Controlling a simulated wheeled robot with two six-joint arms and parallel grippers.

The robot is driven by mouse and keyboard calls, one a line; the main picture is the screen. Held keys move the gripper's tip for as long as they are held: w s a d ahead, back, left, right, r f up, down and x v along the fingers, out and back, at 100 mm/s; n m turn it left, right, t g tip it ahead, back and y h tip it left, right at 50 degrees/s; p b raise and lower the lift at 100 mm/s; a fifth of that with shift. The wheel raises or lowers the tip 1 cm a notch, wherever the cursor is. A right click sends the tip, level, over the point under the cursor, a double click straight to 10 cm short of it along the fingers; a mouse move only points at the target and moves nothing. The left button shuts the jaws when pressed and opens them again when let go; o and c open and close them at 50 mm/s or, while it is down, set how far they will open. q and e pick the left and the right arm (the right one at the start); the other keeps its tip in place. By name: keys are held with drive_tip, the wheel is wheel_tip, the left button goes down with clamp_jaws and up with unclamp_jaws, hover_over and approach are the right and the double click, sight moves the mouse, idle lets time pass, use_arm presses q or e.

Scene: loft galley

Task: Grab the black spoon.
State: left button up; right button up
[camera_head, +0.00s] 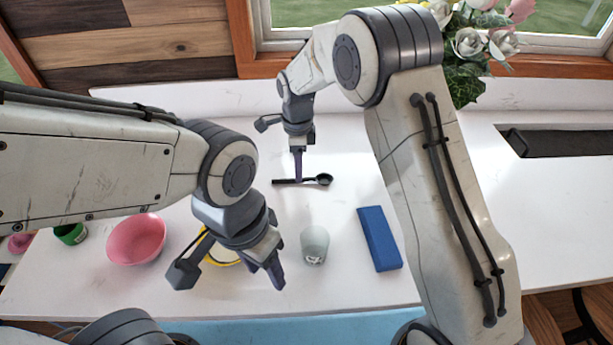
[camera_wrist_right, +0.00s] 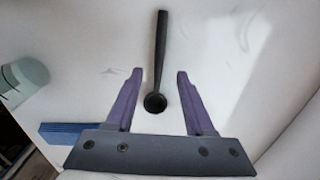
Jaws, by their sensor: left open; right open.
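The black spoon (camera_head: 289,181) lies flat on the white counter in the head view, its bowl to the right and handle to the left. In the right wrist view the spoon (camera_wrist_right: 160,50) points its handle away, with its bowl between my purple fingers. My right gripper (camera_head: 298,172) is over the spoon; its open jaws (camera_wrist_right: 160,74) straddle the line of the spoon with a gap on each side. Whether the fingertips reach spoon height is unclear. My left gripper (camera_head: 270,273) is open and empty above the counter's front part, partly hiding a yellow-rimmed dish.
A pink bowl (camera_head: 136,240) and green cup (camera_head: 70,234) are at the left. Counter beside the spoon is clear.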

wheel_tip(320, 180, down, 3)
drive_tip(key=shift+s+f+p, duration=0.1)
drive_tip(key=shift+f+p, duration=0.05)
drive_tip(key=shift+p, duration=0.3)
drive_tip(key=shift+c, duration=0.3)
clamp_jaws()
